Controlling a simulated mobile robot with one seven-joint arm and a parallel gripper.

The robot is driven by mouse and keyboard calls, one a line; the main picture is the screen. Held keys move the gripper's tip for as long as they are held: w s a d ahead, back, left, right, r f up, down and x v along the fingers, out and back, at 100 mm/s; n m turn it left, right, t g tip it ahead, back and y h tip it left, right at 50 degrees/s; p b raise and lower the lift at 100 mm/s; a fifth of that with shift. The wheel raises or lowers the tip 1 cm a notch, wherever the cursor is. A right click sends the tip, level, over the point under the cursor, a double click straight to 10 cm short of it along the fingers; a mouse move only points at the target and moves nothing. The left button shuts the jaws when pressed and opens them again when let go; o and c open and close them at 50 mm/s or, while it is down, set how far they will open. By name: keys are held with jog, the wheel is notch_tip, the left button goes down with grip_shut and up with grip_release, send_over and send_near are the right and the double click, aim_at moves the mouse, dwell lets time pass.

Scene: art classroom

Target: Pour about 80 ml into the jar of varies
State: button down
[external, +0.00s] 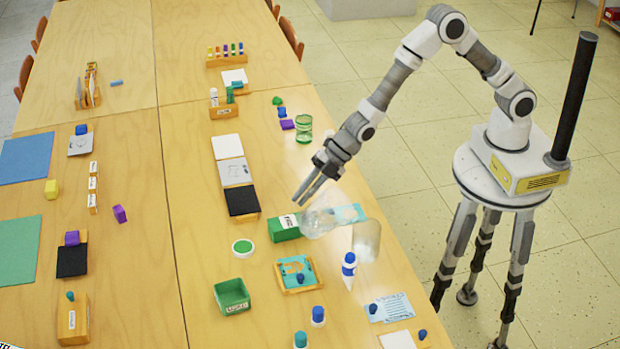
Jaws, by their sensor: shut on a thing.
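My gripper (306,194) is above the right side of the table, its fingers pointing down and left. A clear, see-through vessel (322,219) is just under the fingers, lying or tilted well over, and the gripper appears shut on it; the exact contact is hard to see. A light blue patch (350,213) shows at its right end. A clear jar (367,241) stands upright near the table's right edge, right of and below the vessel. Its contents and any label are too faint to read. No stream of liquid can be made out.
A green box (284,228) is close left of the vessel. A blue-capped white bottle (348,269) stands in front of the jar. A green glass (303,128) is farther back. A framed picture (296,273), green bin (232,297) and round pot (243,248) crowd the front; the table's middle left is freer.

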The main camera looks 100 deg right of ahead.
jog(key=shift+s+a+r+t+b, duration=0.2)
jog(key=shift+s+r+t+b, duration=0.2)
jog(key=shift+r+t+b, duration=0.3)
jog(key=shift+s+a+r+t+b, duration=0.15)
jog(key=shift+s+r+t+b, duration=0.3)
jog(key=shift+r+b, duration=0.3)
jog(key=shift+s+n+t+h+b, duration=0.1)
jog(key=shift+n+t+h+b, duration=0.25)
jog(key=shift+b, duration=0.15)
jog(key=shift+s+a+t+b, duration=0.2)
jog(key=shift+s+t+b, duration=0.2)
jog(key=shift+b, duration=0.35)
jog(key=shift+s+a+r+t, duration=0.1)
jog(key=shift+s+r+t, duration=0.3)
jog(key=shift+r, duration=0.1)
jog(key=shift+s+a+r+n+t+b, duration=0.15)
jog(key=shift+s+r+n+t+b, duration=0.2)
jog(key=shift+b, duration=0.25)
jog(key=shift+s+a+r+t+b, duration=0.25)
jog(key=shift+s+t+b, duration=0.15)
jog(key=shift+b, duration=0.1)
